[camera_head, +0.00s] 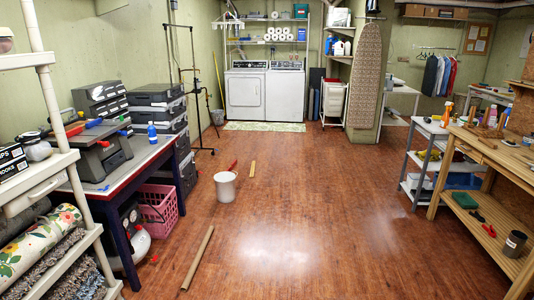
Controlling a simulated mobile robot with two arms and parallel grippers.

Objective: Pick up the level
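I cannot tell for sure which thing is the level. A short yellow bar (252,169) lies on the wooden floor in the middle of the room, and a small red object (233,165) lies just left of it. Both are too small to make out any vials. Neither of my grippers shows in the head view.
A white bucket (225,187) stands on the floor in front of the red object. A long brown strip (197,260) lies nearer. A cluttered table (114,174) is at left, a wooden workbench (492,150) at right. The middle floor is mostly open.

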